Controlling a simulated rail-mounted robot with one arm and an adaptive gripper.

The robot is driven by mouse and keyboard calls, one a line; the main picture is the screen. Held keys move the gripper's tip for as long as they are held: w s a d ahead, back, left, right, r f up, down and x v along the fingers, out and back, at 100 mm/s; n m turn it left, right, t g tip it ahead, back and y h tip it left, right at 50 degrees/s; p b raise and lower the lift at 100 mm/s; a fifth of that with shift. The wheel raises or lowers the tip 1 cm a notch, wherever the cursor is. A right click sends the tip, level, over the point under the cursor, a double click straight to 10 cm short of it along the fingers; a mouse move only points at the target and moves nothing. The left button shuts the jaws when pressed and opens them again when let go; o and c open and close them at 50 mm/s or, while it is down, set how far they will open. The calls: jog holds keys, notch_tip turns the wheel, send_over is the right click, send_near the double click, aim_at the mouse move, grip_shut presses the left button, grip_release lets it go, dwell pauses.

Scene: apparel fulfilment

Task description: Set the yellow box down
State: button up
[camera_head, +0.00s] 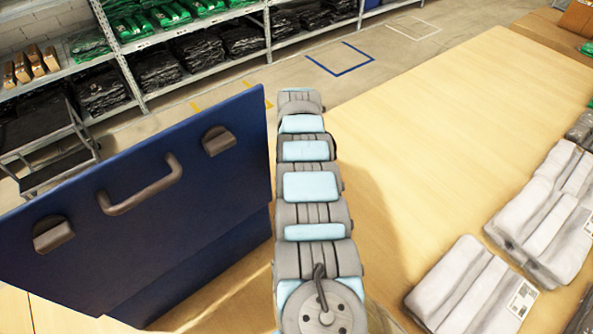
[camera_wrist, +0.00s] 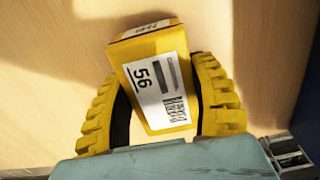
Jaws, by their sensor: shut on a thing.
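In the wrist view, the yellow box (camera_wrist: 138,47) has a white label with "56" and a barcode. It sits between the two yellow ribbed fingers of my gripper (camera_wrist: 160,95), which are shut on its sides. The box is slightly tilted in the picture, with a wooden surface behind it. I cannot tell whether it touches that surface. In the head view, my arm reaches over the wooden table (camera_head: 440,120); the gripper and the yellow box are hidden there.
A dark blue case or panel with a grey handle (camera_head: 140,190) stands left of my arm. Grey wrapped packages (camera_head: 470,285) lie on the table at right. Shelves with dark and green bagged goods (camera_head: 160,70) stand at the back. The table's middle is clear.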

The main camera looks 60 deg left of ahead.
jog(key=shift+f, duration=0.2)
jog(key=o, duration=1.1)
jog(key=shift+o, duration=0.2)
notch_tip(320, 180, up, 12)
jog(key=p, duration=0.2)
jog(key=shift+r+p, duration=0.2)
jog(key=shift+p, duration=0.1)
jog(key=shift+r, duration=0.1)
